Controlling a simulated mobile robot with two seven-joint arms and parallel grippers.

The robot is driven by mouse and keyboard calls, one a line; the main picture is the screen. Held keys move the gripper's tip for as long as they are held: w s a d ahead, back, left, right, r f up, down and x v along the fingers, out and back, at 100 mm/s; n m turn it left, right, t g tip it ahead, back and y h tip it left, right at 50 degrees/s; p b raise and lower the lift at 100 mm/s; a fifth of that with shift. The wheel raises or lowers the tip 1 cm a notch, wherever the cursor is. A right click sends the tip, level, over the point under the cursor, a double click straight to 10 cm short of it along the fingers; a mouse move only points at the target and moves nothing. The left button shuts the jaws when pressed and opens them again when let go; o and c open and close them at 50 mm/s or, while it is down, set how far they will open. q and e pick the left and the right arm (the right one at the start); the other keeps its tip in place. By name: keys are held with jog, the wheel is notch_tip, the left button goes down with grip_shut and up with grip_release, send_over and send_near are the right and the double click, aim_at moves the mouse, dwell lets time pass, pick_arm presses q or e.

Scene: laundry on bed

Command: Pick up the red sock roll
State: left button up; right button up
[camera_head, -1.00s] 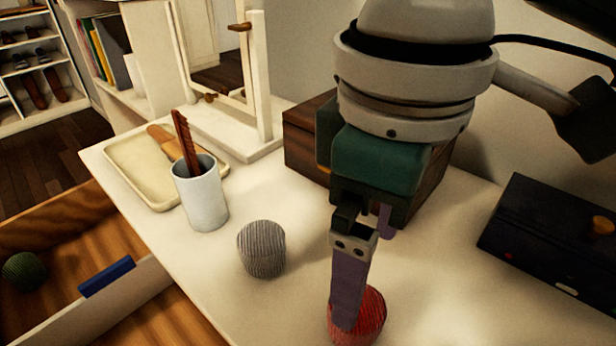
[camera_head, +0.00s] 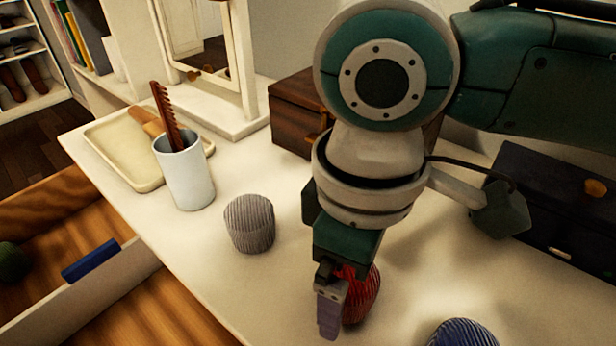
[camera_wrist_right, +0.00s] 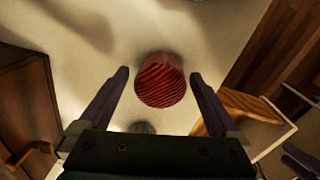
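The red sock roll (camera_head: 362,297) stands on the white tabletop, partly hidden behind my right gripper (camera_head: 328,312) in the head view. One purple-grey finger shows just left of it, pointing down. In the right wrist view the red sock roll (camera_wrist_right: 160,80) appears between the fingertips of my open right gripper (camera_wrist_right: 160,75), with a gap on each side. I cannot tell whether it is fully between the fingers in depth.
A grey sock roll (camera_head: 250,222) stands left of the gripper and a blue one (camera_head: 462,334) at the bottom edge. A white cup (camera_head: 185,178) with a comb, a tray (camera_head: 105,143), a wooden box (camera_head: 290,115) and a dark box (camera_head: 550,225) surround the space. An open drawer (camera_head: 110,295) lies left.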

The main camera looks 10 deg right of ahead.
jog(key=c, duration=1.3)
jog(key=shift+r, duration=0.15)
